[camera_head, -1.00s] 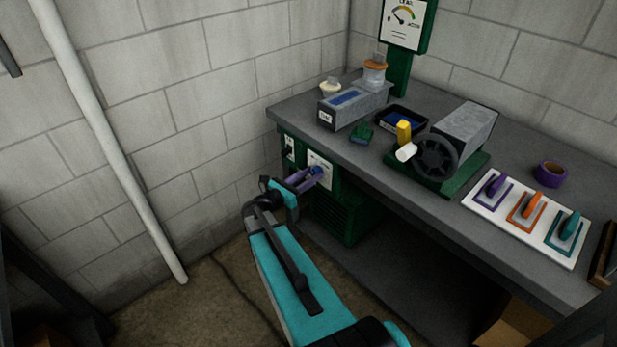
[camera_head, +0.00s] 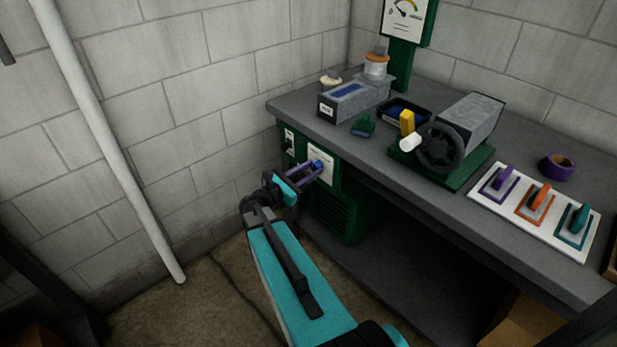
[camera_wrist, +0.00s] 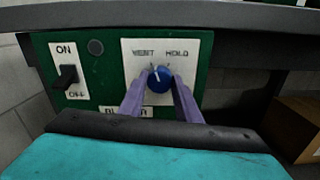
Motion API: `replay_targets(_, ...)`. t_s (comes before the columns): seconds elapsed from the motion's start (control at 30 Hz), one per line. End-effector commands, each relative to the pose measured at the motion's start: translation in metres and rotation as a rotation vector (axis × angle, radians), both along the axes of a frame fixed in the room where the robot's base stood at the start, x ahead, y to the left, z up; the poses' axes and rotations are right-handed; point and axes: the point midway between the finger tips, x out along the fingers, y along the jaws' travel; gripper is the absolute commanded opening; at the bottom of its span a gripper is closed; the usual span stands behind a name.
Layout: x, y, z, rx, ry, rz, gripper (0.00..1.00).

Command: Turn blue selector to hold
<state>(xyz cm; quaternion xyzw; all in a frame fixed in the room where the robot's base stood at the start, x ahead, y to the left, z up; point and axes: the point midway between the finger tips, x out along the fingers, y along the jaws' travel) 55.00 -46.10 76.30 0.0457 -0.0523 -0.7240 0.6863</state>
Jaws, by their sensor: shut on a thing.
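The blue selector (camera_wrist: 159,80) is a round knob on a white plate (camera_wrist: 133,58) marked VENT at upper left and HOLD at upper right. A pale mark shows near the knob's top, between the two words; its exact direction is hard to tell. My gripper (camera_wrist: 160,91) has its two purple fingers closed on the knob's left and right sides. In the head view the selector (camera_head: 318,164) is on the green panel under the bench's left end, with my gripper (camera_head: 313,170) reaching it from the lower left.
A black ON/OFF switch (camera_wrist: 68,77) is left of the selector plate on the green panel (camera_wrist: 103,80). The dark bench top (camera_head: 290,107) overhangs above. A green louvred box (camera_head: 335,218) is below. A white pipe (camera_head: 110,150) runs along the wall at left.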

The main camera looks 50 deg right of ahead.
Motion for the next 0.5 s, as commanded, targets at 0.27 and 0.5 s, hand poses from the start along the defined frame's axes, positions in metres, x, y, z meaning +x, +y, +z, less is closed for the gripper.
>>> replay_targets(0.27, -0.0005, -0.0018, -0.0041, -0.020, -0.212, 0.001, 0.08)
replay_targets(0.5, -0.0005, -0.0018, -0.0040, -0.032, -0.398, 0.002, 0.08)
